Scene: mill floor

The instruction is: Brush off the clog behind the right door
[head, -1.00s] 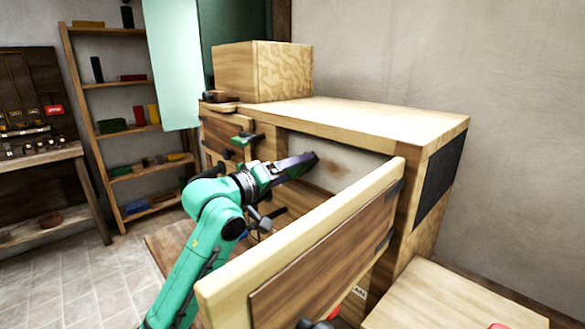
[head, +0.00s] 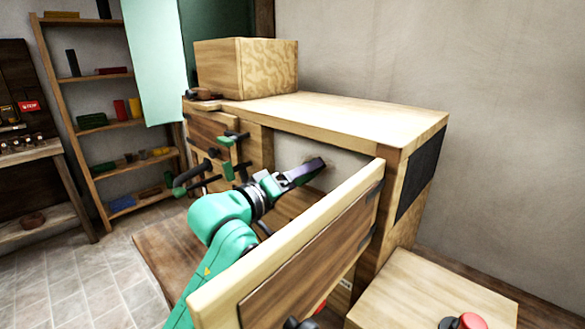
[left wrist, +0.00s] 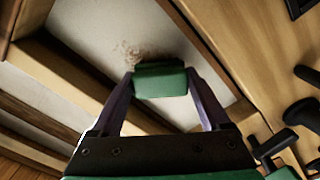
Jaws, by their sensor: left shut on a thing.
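The right door (head: 315,243) of the wooden cabinet stands open toward me. Behind it is a pale inner panel (head: 345,168). My left gripper (head: 318,165) reaches over the door's far side into the opening. In the left wrist view its dark fingers are shut on a green brush (left wrist: 160,80). A patch of brown crumbs, the clog (left wrist: 135,52), lies on the pale panel (left wrist: 105,25) just beyond the brush. I cannot tell whether the brush touches the panel. In the head view the gripper hides the clog. My right gripper is not in view.
The left door (head: 213,135) has green and black handles close to my left arm. A wooden box (head: 246,70) sits on the cabinet top (head: 320,110). A lower wooden block (head: 425,290) with a red knob (head: 472,321) stands at right. Shelves (head: 120,125) stand at back left.

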